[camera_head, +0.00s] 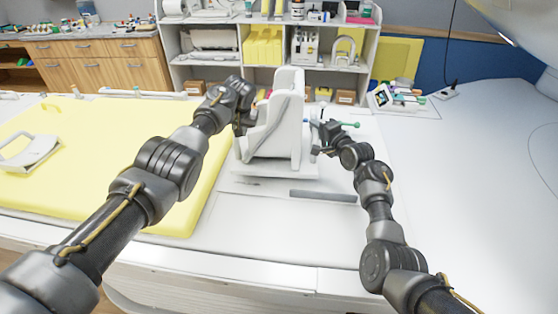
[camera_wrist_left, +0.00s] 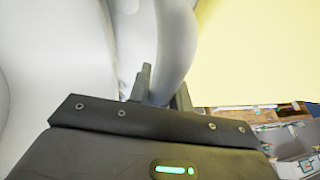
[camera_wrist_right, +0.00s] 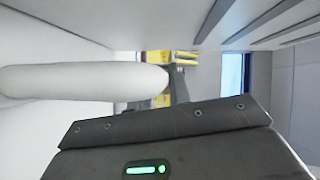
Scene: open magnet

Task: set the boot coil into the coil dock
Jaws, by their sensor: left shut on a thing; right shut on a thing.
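The white boot coil (camera_head: 281,125) stands upright between my two arms, over the table in the head view. My left gripper (camera_head: 240,122) is at its left side. In the left wrist view, my left gripper (camera_wrist_left: 160,92) is shut on a curved white part of the boot coil (camera_wrist_left: 177,45). My right gripper (camera_head: 322,143) is at its right side. In the right wrist view, my right gripper (camera_wrist_right: 165,90) is shut on a rounded white bar of the coil (camera_wrist_right: 80,82). I cannot tell the coil dock apart; a pale base plate (camera_head: 262,186) shows under the coil.
A yellow mat (camera_head: 170,205) covers the table on the left, with a white frame-like coil (camera_head: 28,152) on it. A grey strip (camera_head: 323,196) lies in front of the boot coil. Shelves (camera_head: 270,60) stand behind.

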